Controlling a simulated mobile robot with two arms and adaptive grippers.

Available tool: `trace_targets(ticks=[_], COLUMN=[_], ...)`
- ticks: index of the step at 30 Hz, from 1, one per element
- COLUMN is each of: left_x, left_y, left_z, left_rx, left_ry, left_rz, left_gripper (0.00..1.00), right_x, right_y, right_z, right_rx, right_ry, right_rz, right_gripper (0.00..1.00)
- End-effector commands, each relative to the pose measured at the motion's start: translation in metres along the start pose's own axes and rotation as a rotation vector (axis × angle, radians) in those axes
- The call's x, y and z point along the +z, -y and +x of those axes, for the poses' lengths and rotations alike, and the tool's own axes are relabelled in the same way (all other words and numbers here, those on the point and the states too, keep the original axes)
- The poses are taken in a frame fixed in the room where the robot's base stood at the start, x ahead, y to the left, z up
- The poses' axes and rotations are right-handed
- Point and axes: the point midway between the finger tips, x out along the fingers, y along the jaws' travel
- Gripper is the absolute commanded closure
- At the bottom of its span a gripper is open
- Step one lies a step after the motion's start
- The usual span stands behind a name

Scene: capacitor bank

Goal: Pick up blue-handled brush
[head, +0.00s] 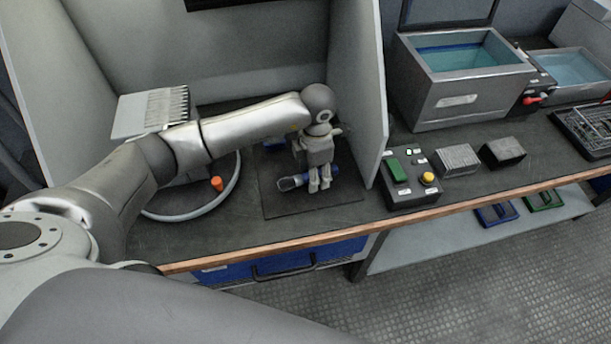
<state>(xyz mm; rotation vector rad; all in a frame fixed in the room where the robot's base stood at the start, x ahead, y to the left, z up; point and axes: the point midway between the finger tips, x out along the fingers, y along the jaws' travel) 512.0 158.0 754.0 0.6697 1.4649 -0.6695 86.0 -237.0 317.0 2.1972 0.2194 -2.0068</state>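The blue-handled brush (287,184) lies on a dark square mat (285,206) on the bench. Its dark blue end shows to the left of my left gripper (319,187), and a small blue part shows at the right. The gripper points down over the middle of the brush and hides that part. Its fingertips are close together at the brush, but I cannot tell whether they grip it. My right gripper is not in view.
A grey partition (357,90) stands just right of the mat. A control box (408,178) with green and yellow buttons is beyond it. An orange-tipped piece (217,184) and a grey hose ring (190,216) lie left. A wooden edge (300,243) borders the bench front.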

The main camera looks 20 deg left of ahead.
Motion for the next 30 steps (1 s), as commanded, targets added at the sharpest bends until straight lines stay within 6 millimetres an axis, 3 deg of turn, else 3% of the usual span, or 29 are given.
trace_targets(ticks=[4,15,25,30], left_x=[0.000,0.000,0.000,0.001], left_y=[0.000,0.000,-0.001,-0.001], left_z=[0.000,0.000,-0.003,-0.016], left_rx=[0.000,0.000,0.001,0.002], left_ry=[0.000,0.000,0.000,0.002], left_rz=[0.000,0.000,0.000,0.002], left_gripper=[0.51,0.99,1.00,1.00], right_x=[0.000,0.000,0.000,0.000], right_y=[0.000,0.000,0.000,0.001], right_z=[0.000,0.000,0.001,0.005], right_rx=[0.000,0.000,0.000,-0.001], right_ry=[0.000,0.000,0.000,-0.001], right_rz=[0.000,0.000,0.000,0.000], right_gripper=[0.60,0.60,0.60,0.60])
